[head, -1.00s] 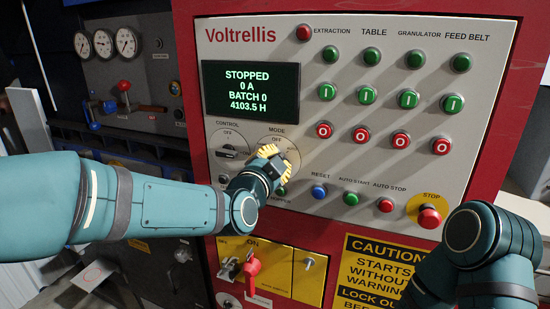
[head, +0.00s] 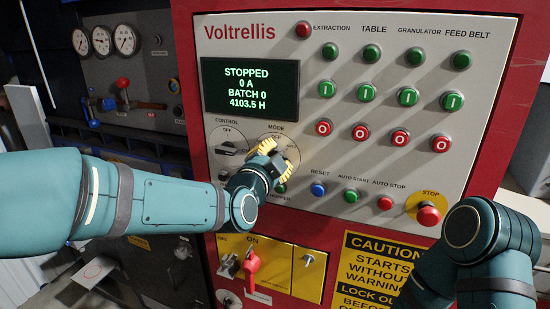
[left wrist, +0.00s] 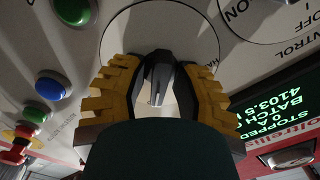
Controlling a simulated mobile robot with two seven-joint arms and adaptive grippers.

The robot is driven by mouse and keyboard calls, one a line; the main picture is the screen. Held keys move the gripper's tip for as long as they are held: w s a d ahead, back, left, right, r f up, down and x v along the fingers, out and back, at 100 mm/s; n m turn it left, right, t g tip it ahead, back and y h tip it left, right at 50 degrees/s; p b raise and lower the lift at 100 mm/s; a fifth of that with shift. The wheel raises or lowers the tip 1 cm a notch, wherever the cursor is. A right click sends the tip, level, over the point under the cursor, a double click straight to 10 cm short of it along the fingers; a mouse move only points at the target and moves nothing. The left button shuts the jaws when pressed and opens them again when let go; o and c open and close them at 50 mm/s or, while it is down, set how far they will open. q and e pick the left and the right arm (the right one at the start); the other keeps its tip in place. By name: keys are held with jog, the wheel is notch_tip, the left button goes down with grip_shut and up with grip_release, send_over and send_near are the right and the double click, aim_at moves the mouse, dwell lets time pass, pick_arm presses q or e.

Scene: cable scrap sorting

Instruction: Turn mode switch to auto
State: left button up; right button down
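The mode switch sits on a round dial plate marked MODE (head: 278,139) on the grey control panel. In the left wrist view its knob (left wrist: 157,88) is dark with a pale grey face. My left gripper (head: 273,160) is at this switch, with its yellow-backed fingers on either side of the knob; it also shows in the left wrist view (left wrist: 162,75). I cannot tell whether the finger pads press on the knob. The gripper hides the knob and much of the dial in the head view, so its setting is unreadable. My right gripper is out of view.
The control switch (head: 228,150) is close to the left of the mode dial. A blue reset button (head: 319,189) and a green auto start button (head: 351,195) are to the lower right. The red stop button (head: 428,214) is farther right. The display (head: 249,89) reads STOPPED.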

pick_arm(q)
jog(key=v, duration=1.2)
notch_tip(320, 180, down, 27)
jog(key=w+a+n+g+y, duration=0.1)
jog(key=a+n+g+y, duration=0.1)
jog(key=n+g, duration=0.5)
jog(key=s+a+f+n+g, duration=0.1)
jog(key=s+f+n+g, duration=0.3)
jog(key=s+f, duration=0.3)
jog(key=s+a+f+n+g, duration=0.1)
jog(key=s+f+n+g, duration=0.3)
jog(key=s+f, duration=0.4)
notch_tip(320, 180, down, 7)
jog(key=shift+a+r+n, duration=0.1)
jog(key=shift+a+n, duration=0.3)
jog(key=shift+n, duration=0.1)
